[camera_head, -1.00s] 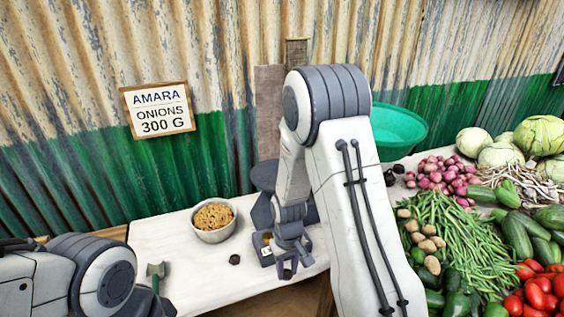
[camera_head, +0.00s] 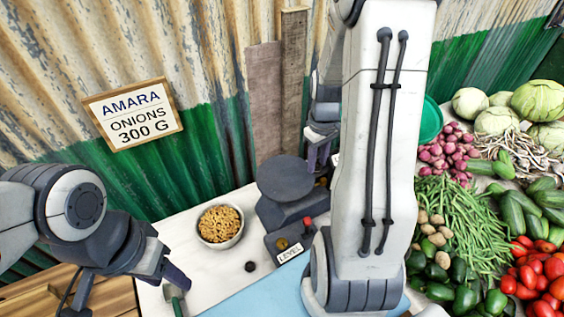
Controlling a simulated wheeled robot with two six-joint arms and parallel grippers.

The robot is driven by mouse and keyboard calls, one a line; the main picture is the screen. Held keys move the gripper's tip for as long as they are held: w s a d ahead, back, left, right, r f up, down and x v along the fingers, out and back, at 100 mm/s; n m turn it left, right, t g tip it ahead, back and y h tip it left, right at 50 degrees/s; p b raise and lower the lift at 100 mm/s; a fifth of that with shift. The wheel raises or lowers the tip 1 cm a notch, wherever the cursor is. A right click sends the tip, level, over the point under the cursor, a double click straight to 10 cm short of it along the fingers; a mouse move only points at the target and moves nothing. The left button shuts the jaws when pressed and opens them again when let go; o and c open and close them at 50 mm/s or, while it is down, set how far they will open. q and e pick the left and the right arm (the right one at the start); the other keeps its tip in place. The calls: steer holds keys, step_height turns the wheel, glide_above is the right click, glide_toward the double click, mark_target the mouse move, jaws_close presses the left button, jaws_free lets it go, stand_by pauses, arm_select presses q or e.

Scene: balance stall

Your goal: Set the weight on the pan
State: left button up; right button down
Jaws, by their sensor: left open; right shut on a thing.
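A dark balance scale stands on the white table, with a round dark pan (camera_head: 284,175) on its left side and a base (camera_head: 288,240) labelled LEVEL with a red knob. My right gripper (camera_head: 316,166) is shut, at the far right side of the scale beside the left pan. The weight in it is too small and hidden to make out. My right arm covers the scale's right part. A small dark weight (camera_head: 250,266) lies on the table left of the base. My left gripper (camera_head: 130,292) is open and empty at the table's left front.
A bowl of brown food (camera_head: 220,223) stands left of the scale. A green-handled scoop (camera_head: 174,297) lies by my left gripper. Vegetables (camera_head: 475,225) fill the right. A sign (camera_head: 134,114) reading "AMARA ONIONS 300 G" hangs on the wall (camera_head: 60,70) behind.

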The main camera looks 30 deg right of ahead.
steer(key=p, duration=0.3)
glide_above(285, 176)
step_height(285, 176, down, 6)
steer(key=shift+f, duration=0.1)
step_height(285, 176, down, 3)
steer(key=shift+r+p, duration=0.1)
steer(key=shift+p, duration=0.9)
steer(key=shift+f, duration=0.55)
steer(key=shift+f, duration=0.1)
